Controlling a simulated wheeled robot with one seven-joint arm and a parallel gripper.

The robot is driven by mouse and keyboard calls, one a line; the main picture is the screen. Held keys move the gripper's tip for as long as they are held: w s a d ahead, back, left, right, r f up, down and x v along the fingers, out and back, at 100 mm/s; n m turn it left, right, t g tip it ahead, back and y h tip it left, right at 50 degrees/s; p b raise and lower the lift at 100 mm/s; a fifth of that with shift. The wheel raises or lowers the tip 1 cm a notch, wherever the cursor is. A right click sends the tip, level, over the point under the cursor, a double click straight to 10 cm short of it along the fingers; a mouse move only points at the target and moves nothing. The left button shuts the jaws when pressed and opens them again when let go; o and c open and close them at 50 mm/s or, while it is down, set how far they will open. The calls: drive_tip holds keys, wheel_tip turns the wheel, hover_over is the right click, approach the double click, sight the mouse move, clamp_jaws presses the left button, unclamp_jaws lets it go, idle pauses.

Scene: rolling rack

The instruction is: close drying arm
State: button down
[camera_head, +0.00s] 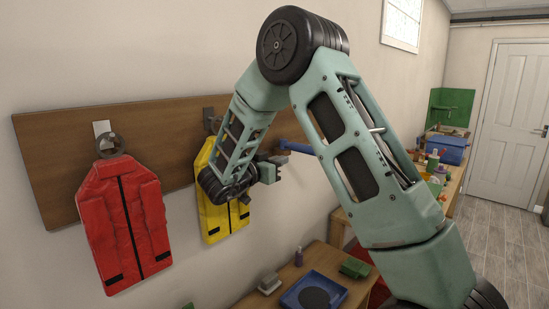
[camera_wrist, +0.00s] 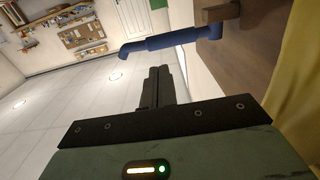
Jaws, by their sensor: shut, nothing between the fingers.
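The blue drying arm (camera_wrist: 172,41) sticks out from the wooden board (camera_wrist: 245,50) in the wrist view, with a bent tip at its left end. In the head view the drying arm (camera_head: 300,147) shows at the right end of the board (camera_head: 60,150), partly hidden behind my arm. My gripper (camera_head: 278,166) is shut and empty, just below and left of the drying arm there. In the wrist view my gripper (camera_wrist: 157,74) points toward the drying arm, with its shut fingertips appearing just short of the bar. I cannot tell whether they touch.
A red jacket (camera_head: 125,220) and a yellow jacket (camera_head: 222,215) hang from the board; the yellow one is close beside my gripper. A low wooden table (camera_head: 340,280) with a blue tray (camera_head: 292,300) stands below. A long bench with clutter runs toward the white door (camera_head: 512,110).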

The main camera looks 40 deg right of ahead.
sight(307, 151)
drive_tip(key=d+p, duration=0.1)
drive_tip(key=d, duration=0.2)
drive_tip(key=d+p, duration=0.2)
drive_tip(key=d, duration=0.1)
drive_tip(key=d+p, duration=0.1)
drive_tip(key=d, duration=0.2)
drive_tip(key=shift+w+d+r+p, duration=0.2)
drive_tip(key=shift+w+p, duration=0.1)
drive_tip(key=shift+w, duration=0.1)
drive_tip(key=shift+d+f, duration=0.2)
drive_tip(key=shift+d, duration=0.25)
